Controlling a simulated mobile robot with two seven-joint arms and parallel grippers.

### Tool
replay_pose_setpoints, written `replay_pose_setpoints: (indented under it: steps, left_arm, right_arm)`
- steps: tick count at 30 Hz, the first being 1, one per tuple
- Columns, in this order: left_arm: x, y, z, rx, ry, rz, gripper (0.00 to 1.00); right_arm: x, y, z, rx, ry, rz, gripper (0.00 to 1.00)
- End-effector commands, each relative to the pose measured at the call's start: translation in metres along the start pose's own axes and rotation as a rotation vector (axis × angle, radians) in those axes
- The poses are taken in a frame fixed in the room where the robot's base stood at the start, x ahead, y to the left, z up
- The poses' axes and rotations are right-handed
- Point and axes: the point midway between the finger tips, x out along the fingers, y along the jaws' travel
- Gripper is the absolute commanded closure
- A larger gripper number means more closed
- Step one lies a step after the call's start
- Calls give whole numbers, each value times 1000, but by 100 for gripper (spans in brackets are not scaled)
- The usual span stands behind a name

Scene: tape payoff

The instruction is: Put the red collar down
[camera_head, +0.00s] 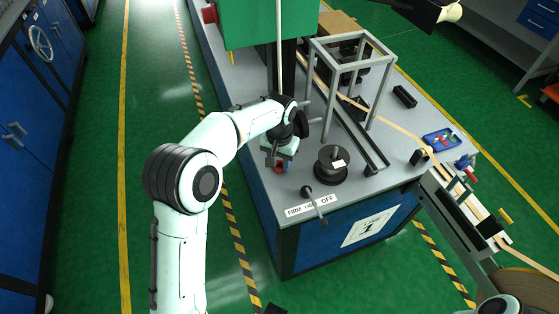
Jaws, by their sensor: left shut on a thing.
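My left arm comes in from the left, and its gripper (279,163) points down at the near left part of the grey bench top. The gripper is shut on a small red piece, which looks like the red collar (281,169). Only a little of the collar shows under the fingers; the rest is hidden. It is close to the bench top, but I cannot tell whether it touches. A black spool-like hub (331,166) with a pale label stands just right of the gripper, apart from it.
A lever (315,199) by a "FIRM ... OFF" label stands at the bench's near edge. A grey frame (352,62) and a long rail lie behind the hub. A tan tape crosses to the right. A blue tray (441,139) with small parts sits at right.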

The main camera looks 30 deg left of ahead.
Motion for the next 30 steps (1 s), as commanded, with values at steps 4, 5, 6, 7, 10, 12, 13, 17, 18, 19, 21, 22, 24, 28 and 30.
replay_pose_setpoints:
  steps: [4,5,6,7,10,12,13,17,18,19,21,22,24,28,30]
  left_arm:
    - [1,0,0,0,-1,0,36]
    - [1,0,0,0,-1,0,36]
    - [1,0,0,0,-1,0,36]
    - [1,0,0,0,-1,0,36]
    - [1,0,0,0,-1,0,36]
    - [0,0,0,0,-1,0,36]
    - [-1,0,0,0,-1,0,36]
    - [-14,0,0,1,2,0,36]
    - [-22,0,-1,1,3,0,36]
    - [-28,0,-1,1,4,1,36]
    - [-43,1,-1,1,4,1,36]
    - [-50,1,-1,1,5,1,36]
    - [-66,0,-1,1,4,1,36]
    - [-93,0,-1,1,3,0,36]
    - [-104,0,-1,1,2,0,36]
  right_arm:
    - [0,0,0,0,0,0,57]
    - [0,0,0,0,0,0,57]
    - [0,0,0,0,0,0,57]
    - [0,0,0,0,0,0,57]
    - [0,0,0,0,0,0,57]
    - [0,0,0,0,0,0,57]
    - [0,0,0,0,0,0,57]
    - [-3,-1,0,0,1,0,57]
    - [-4,-2,0,-1,2,-1,57]
    - [-5,-2,-1,-1,2,-1,57]
    - [-8,-3,-1,-1,3,-1,57]
    - [-9,-4,-1,-1,3,-1,57]
    - [-12,-5,-2,-2,5,-2,57]
    - [-17,-7,-2,-2,7,-2,57]
    - [-20,-8,-3,-3,8,-3,57]
